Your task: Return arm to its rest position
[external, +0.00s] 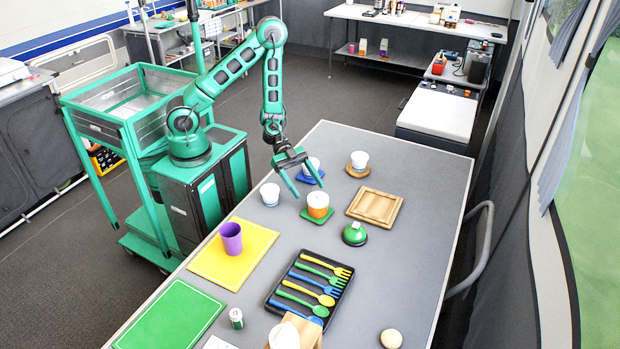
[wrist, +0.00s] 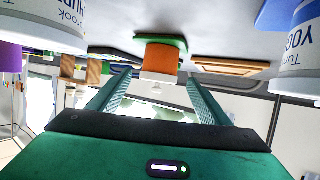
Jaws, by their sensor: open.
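My gripper (external: 309,191) is open and empty above the table, with its fingers pointing toward an orange and white cup (external: 318,205) on a green coaster (external: 317,218). In the wrist view, which is upside down, the two fingers (wrist: 158,80) are spread apart. The orange cup (wrist: 161,62) shows beyond and between them, apart from both, still on its green coaster (wrist: 160,40). My arm is bent, reaching out from its base over the table's left edge.
A purple cup (external: 231,238), wooden tray (external: 375,206), green dome (external: 354,234) and cutlery tray (external: 277,309) surround the area.

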